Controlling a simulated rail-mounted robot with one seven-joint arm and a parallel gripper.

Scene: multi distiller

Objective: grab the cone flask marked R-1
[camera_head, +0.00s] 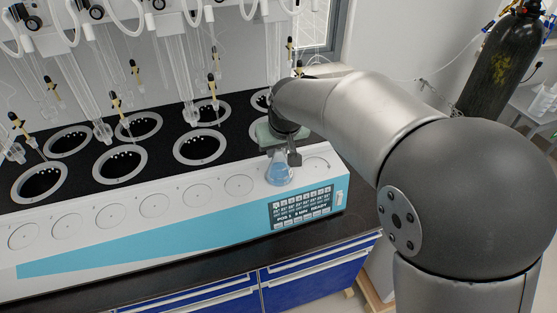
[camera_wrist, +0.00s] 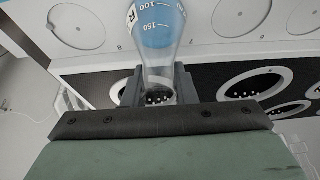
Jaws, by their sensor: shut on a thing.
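The cone flask (camera_head: 279,171) is clear glass with blue liquid in its lower part. It is held upright over the front ledge of the distiller, near the control panel. In the wrist view the flask (camera_wrist: 160,32) shows graduation marks of 100 and 150 and part of a letter that looks like R; the full label is cut off. My gripper (camera_wrist: 158,88) is shut on the flask's neck. In the head view my gripper (camera_head: 286,157) is partly hidden by my arm. Whether the flask's base touches the ledge is unclear.
The distiller (camera_head: 150,225) has a row of empty round marks along its white front ledge. Behind it are several dark heating wells (camera_head: 200,146) with glass tubes above. The control panel (camera_head: 301,205) is just below the flask. A black gas cylinder (camera_head: 500,65) stands at back right.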

